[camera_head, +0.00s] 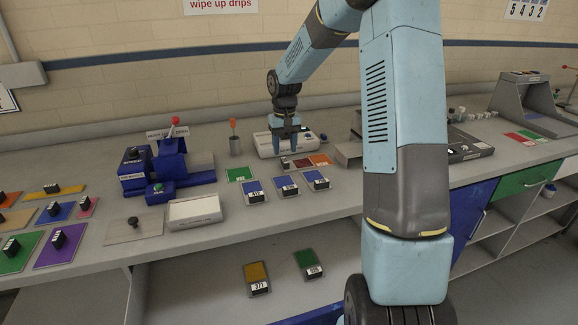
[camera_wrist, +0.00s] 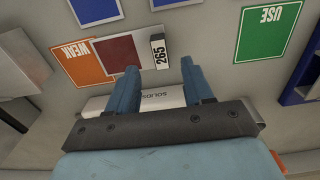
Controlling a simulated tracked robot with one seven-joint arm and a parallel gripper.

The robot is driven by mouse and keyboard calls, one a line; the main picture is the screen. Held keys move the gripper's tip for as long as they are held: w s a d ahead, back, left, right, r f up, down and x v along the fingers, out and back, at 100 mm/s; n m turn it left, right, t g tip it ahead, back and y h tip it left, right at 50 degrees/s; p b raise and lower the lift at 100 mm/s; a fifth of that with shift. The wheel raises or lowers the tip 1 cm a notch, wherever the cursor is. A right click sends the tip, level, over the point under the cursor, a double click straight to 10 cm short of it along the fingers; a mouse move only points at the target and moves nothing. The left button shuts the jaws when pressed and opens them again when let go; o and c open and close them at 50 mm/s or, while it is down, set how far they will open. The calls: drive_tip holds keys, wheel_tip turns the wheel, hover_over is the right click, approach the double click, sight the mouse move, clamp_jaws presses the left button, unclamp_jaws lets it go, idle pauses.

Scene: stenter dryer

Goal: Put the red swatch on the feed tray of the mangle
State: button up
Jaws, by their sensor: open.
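A red swatch (camera_wrist: 118,55) with a black-and-white 265 tag (camera_wrist: 159,51) lies on the bench beside or partly over an orange card marked WEAK (camera_wrist: 78,62). The red swatch also shows in the head view (camera_head: 302,163), just in front of my gripper. My gripper (camera_head: 287,146) points down above a white box-like device; in the wrist view its two fingers (camera_wrist: 161,82) are apart with nothing between them. A blue machine (camera_head: 170,166) with a red-knobbed lever stands to the left, possibly the mangle. I cannot tell which part is its feed tray.
The white device (camera_head: 268,146) sits under my gripper. A green card (camera_head: 240,175) and several blue tagged swatches (camera_head: 287,186) lie nearby. A pale tray (camera_head: 195,211) is at the bench's front. Coloured cards (camera_head: 65,251) fill the left end. Tagged swatches (camera_head: 257,277) lie on the lower shelf.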

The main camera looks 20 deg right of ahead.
sight(285, 160)
drive_tip(key=shift+s+f, duration=0.1)
drive_tip(key=shift+f, duration=2.3)
drive_tip(key=shift+c, duration=0.4)
clamp_jaws()
